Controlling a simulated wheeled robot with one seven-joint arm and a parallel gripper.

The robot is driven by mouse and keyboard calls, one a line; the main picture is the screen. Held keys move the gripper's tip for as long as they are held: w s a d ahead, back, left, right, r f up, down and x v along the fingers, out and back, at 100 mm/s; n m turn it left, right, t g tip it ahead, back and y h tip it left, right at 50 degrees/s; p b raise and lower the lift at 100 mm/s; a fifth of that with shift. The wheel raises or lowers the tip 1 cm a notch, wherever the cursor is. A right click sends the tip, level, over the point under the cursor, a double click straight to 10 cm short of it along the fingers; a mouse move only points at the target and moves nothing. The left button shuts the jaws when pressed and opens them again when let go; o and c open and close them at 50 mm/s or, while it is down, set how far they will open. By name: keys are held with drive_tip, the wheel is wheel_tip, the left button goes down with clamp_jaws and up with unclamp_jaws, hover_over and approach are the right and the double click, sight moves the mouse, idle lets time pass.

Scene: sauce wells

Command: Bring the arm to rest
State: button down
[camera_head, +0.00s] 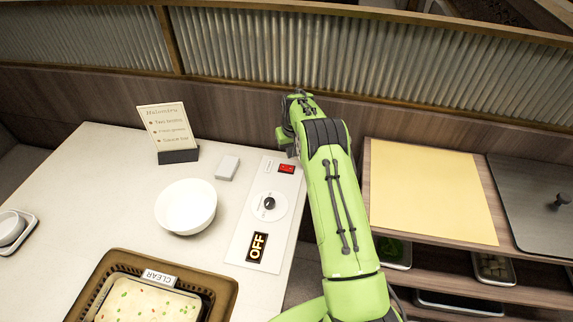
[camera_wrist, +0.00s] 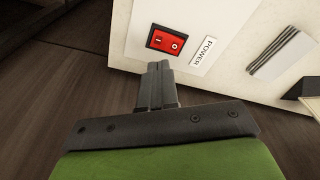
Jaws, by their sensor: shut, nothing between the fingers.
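My green arm (camera_head: 338,200) reaches forward across the gap between the white table and the shelf unit. My gripper (camera_wrist: 158,68) is shut and empty in the wrist view, its fingertips close together just below the red power switch (camera_wrist: 166,41). I cannot tell whether the fingertips touch the panel. In the head view the switch (camera_head: 287,168) sits at the far end of the white control panel (camera_head: 246,222), left of my wrist. The fingertips are hidden there behind the wrist.
A white bowl (camera_head: 186,205), a menu stand (camera_head: 168,130) and a small white block (camera_head: 227,167) stand on the table. A brown basket (camera_head: 225,291) with a CLEAR tag is in front. A yellow board (camera_head: 432,190) lies right of my arm. A slatted partition (camera_head: 390,57) runs behind.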

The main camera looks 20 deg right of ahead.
drive_tip(key=shift+r, duration=0.55)
drive_tip(key=s+a+r+t, duration=0.1)
drive_tip(key=s+a+r, duration=0.1)
drive_tip(key=s+r, duration=0.45)
drive_tip(key=s+a+r, duration=0.3)
drive_tip(key=r, duration=0.7)
drive_tip(key=s+a+r+t, duration=0.1)
drive_tip(key=s+a+r, duration=0.1)
drive_tip(key=s+r, duration=0.45)
drive_tip(key=s+a+r+t, duration=0.1)
drive_tip(key=s+a, duration=0.1)
drive_tip(key=s, duration=1)
drive_tip(key=s+a+r, duration=0.1)
drive_tip(key=s+a, duration=0.2)
drive_tip(key=s, duration=0.9)
drive_tip(key=shift+s+r+n+t+p, duration=0.2)
drive_tip(key=shift+r+n+t+p, duration=0.15)
drive_tip(key=shift+r+n+t, duration=0.05)
